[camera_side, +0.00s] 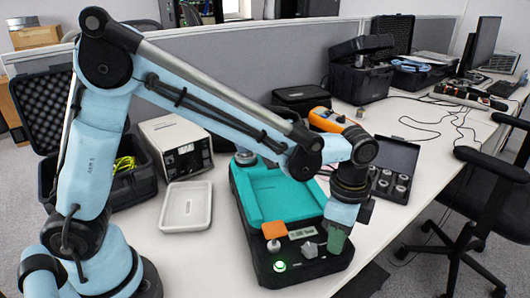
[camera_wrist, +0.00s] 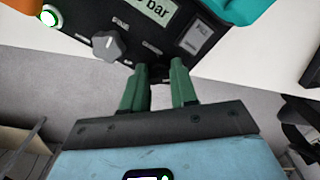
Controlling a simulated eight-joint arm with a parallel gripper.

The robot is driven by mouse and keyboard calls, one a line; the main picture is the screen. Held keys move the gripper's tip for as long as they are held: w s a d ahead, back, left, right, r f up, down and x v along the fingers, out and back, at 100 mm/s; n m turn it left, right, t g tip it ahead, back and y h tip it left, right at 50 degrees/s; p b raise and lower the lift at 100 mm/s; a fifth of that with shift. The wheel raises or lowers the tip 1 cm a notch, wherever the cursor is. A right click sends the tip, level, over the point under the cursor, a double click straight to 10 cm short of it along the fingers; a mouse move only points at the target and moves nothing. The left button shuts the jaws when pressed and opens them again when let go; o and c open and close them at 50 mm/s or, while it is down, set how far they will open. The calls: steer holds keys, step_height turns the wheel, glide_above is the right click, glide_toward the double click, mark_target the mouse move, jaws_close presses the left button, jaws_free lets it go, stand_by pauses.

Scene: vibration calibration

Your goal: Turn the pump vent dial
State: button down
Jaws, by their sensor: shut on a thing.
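The pump (camera_side: 252,222) is a black unit with a teal top, standing on the white table.
An open black case (camera_side: 393,170) of metal weights stands to the right. A chair (camera_side: 480,195) is at the right.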

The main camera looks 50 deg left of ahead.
steer(key=c, duration=0.9)
jaws_free()
step_height(320, 180, up, 12)
steer(key=s+a+f+n+t, duration=0.1)
steer(key=s+a+n+t, duration=0.1)
steer(key=a, duration=0.4)
steer(key=s+a+f+n+t, duration=0.2)
steer(key=s+a+n, duration=0.2)
steer(key=a+n, duration=0.2)
steer(key=s+a+f+n+t, duration=0.1)
steer(key=s+a+n+t, duration=0.2)
steer(key=a+n, duration=0.2)
steer(key=shift+a+f+n, duration=0.2)
steer(key=shift+a+n, duration=0.1)
steer(key=shift+a, duration=0.25)
